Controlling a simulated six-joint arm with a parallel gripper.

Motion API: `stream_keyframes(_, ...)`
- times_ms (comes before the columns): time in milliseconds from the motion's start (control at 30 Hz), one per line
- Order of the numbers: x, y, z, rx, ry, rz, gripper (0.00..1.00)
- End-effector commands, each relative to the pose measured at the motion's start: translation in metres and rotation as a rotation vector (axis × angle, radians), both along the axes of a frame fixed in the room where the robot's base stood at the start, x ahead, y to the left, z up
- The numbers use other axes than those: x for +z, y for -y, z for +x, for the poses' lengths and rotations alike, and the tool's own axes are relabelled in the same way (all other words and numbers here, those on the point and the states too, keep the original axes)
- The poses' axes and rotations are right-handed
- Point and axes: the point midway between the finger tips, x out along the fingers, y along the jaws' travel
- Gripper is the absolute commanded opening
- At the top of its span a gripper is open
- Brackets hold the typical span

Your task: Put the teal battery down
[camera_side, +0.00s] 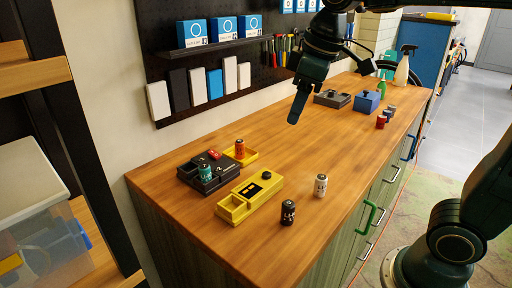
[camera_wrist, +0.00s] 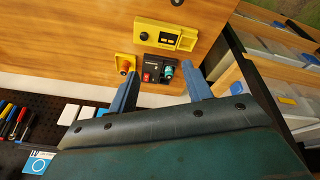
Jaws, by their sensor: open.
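The teal battery (camera_side: 205,173) stands upright in the near part of the black holder (camera_side: 191,181) at the left of the bench. It also shows in the wrist view (camera_wrist: 168,71), between the lines of my two fingers. My gripper (camera_side: 295,115) is high above the bench, up and to the right of the battery and clear of it. In the wrist view its two blue fingers (camera_wrist: 159,74) are spread wide with nothing held between them. In the side view the fingers overlap.
A red-orange battery (camera_side: 239,147) stands in a small yellow tray (camera_side: 251,157). A yellow device (camera_side: 258,184), a white battery (camera_side: 320,184) and a black battery (camera_side: 288,212) are nearby. The middle of the bench is clear.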

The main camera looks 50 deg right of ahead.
Motion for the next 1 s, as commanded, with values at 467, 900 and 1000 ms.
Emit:
stream_keyframes(467,-0.040,0.017,-0.110,-0.294,0.136,0.103,0.50)
stream_keyframes(900,-0.066,0.020,-0.144,-0.404,0.183,0.149,0.50)
stream_keyframes(1000,-0.066,0.020,-0.144,-0.404,0.183,0.149,0.50)
